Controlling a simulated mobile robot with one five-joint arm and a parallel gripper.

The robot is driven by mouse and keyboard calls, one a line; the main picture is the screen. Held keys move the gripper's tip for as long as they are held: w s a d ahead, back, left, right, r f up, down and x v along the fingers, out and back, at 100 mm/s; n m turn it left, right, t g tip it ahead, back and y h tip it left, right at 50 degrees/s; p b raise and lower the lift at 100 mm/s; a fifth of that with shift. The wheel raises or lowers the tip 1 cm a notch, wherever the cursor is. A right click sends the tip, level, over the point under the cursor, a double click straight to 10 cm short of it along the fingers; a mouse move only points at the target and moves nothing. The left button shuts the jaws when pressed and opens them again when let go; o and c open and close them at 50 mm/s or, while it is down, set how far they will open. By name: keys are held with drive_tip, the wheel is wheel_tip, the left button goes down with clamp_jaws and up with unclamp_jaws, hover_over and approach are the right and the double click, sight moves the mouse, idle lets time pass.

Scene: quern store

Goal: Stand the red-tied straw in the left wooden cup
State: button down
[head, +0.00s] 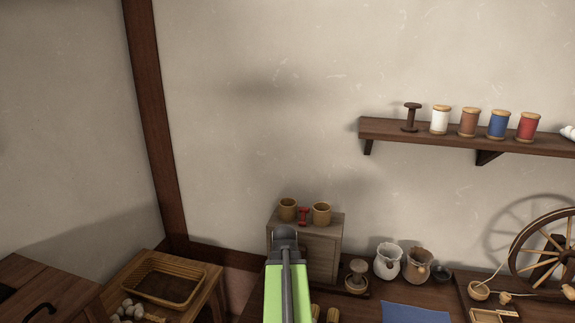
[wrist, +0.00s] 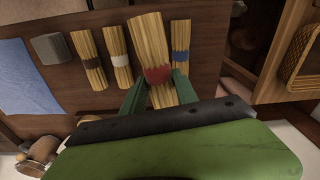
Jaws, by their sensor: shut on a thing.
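The red-tied straw (wrist: 150,45) is a pale bundle with a red band, between the two green fingers of my gripper (wrist: 158,80) in the wrist view. The fingers are shut on it near the band. It looks larger and closer than the other bundles. In the head view my gripper (head: 285,236) is in front of the wooden box, and the straw is hidden there. The left wooden cup (head: 287,212) stands on top of the box, its opening up. The right wooden cup (head: 321,215) stands beside it.
A red bobbin-shaped piece (head: 304,216) stands between the cups on the wooden box (head: 322,253). Brown-tied (wrist: 88,60), white-tied (wrist: 117,56) and blue-tied (wrist: 181,52) bundles lie on the table. Jugs (head: 388,263) stand right of the box. A spool shelf (head: 450,139) hangs above.

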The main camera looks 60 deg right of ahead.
drive_tip(key=w+d+r+n+t+h+p, duration=0.3)
drive_tip(key=w+d+r+n+t+p, duration=0.35)
drive_tip(key=w+r, duration=0.65)
drive_tip(key=s+d+r+t+h+p, duration=0.15)
drive_tip(key=d+r+t, duration=0.25)
drive_tip(key=d+r, duration=0.55)
drive_tip(key=d+r+t+h+p, duration=0.25)
drive_tip(key=d+r+t, duration=0.35)
drive_tip(key=r, duration=0.6)
wheel_tip(320, 180, down, 12)
drive_tip(key=g+b, duration=0.1)
drive_tip(key=b, duration=1.1)
drive_tip(key=shift+w+d+n+h, duration=0.2)
drive_tip(key=shift+d+n+h, duration=0.1)
drive_tip(key=shift+n, duration=0.05)
drive_tip(key=shift+r, duration=0.1)
drive_tip(key=c, duration=0.9)
unclamp_jaws()
drive_tip(key=shift+o, duration=0.2)
